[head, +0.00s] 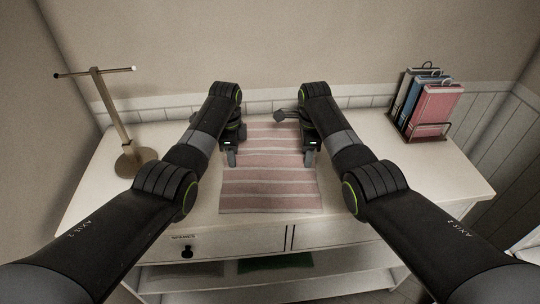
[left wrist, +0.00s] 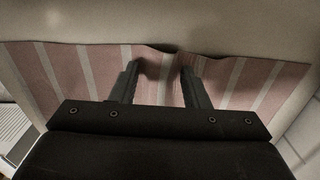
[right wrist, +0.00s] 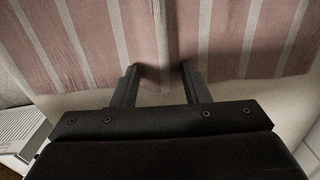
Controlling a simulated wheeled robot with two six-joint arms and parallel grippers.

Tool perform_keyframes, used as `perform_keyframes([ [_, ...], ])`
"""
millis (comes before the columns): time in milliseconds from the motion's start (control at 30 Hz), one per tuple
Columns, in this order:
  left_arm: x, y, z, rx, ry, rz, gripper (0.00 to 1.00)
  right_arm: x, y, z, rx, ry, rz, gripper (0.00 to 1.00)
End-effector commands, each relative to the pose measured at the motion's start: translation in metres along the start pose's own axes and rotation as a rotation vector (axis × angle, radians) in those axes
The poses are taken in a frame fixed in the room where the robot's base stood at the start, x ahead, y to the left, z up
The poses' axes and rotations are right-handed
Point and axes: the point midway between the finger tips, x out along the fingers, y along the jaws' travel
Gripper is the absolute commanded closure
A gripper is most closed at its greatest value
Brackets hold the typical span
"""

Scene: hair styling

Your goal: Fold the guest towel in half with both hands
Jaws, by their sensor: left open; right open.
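The guest towel (head: 270,188), pink with pale stripes, lies spread on the white dresser top, its near edge close to the front. My left gripper (head: 231,158) is open at its left edge; in the left wrist view its fingers (left wrist: 158,68) straddle a slightly raised, rippled part of the towel's edge (left wrist: 75,70). My right gripper (head: 309,158) is open at the right edge; in the right wrist view the towel's edge (right wrist: 80,45) bulges a little between its fingers (right wrist: 158,67). Whether the fingers touch the cloth I cannot tell.
A brass T-shaped stand (head: 127,160) is at the left of the dresser top (head: 400,170). A wire rack with several upright books (head: 432,108) stands at the back right. A tiled wall strip (head: 265,107) runs behind. The top is otherwise clear.

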Motion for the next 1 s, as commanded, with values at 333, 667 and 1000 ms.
perform_keyframes([
  [333,0.0016,0.0008,-0.0001,0.000,0.000,0.003,0.79,0.0017,0.0005,0.0001,0.000,0.000,0.002,0.78],
  [667,0.0018,0.0009,-0.0001,0.000,0.000,0.003,1.00,0.0021,0.0007,0.0001,0.000,0.000,0.003,1.00],
  [1000,0.0019,0.0009,0.0000,0.000,0.000,0.003,1.00,0.0023,0.0008,0.0000,0.000,0.000,0.003,1.00],
])
